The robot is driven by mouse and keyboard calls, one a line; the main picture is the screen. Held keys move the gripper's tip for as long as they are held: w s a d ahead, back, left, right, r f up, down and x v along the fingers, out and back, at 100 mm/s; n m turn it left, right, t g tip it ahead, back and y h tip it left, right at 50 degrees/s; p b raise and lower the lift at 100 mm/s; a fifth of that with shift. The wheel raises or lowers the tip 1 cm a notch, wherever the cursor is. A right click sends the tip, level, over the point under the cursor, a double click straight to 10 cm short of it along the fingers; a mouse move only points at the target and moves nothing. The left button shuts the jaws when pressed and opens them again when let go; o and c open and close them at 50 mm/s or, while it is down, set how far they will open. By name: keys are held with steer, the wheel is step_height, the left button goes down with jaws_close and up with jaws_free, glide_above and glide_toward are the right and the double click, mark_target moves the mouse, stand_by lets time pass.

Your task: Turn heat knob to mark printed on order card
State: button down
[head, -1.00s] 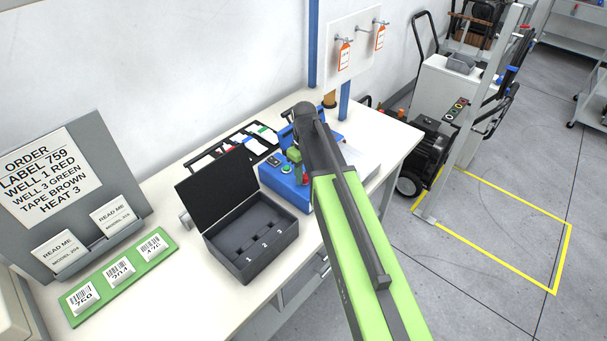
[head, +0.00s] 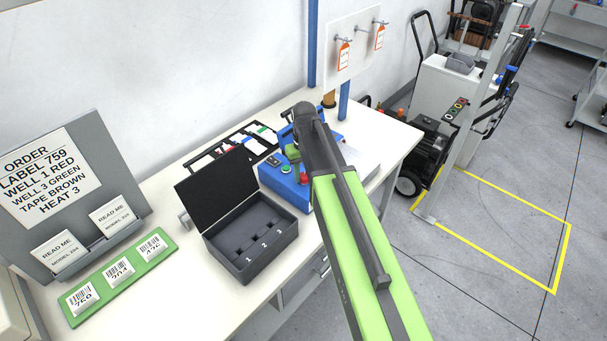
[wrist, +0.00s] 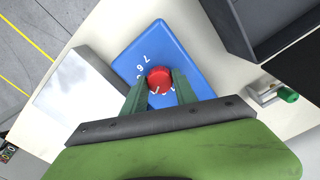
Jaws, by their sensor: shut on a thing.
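The order card (head: 45,170) on the grey stand at the left reads "HEAT 3". In the wrist view, the red heat knob (wrist: 159,77) sits on a blue panel (wrist: 126,52). My gripper (wrist: 160,84) is shut on the knob, with a green finger on each side. Printed 7 and 6 show up and left of the knob. Small white marks show at its near side, but I cannot read which mark it points to.
An open dark box (head: 272,250) with numbered wells stands left of the blue unit. A green strip with labels (head: 160,256) lies front left. In the wrist view, a green-ended part (wrist: 288,95) is at the right.

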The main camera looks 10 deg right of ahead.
mark_target(304, 176)
steer(key=shift+s, duration=0.15)
steer(key=c, duration=1)
jaws_free()
steer(key=shift+o, duration=0.2)
step_height(304, 176, up, 18)
steer(key=p, duration=1.7)
steer(key=shift+f, duration=0.25)
steer(key=shift+f, duration=0.1)
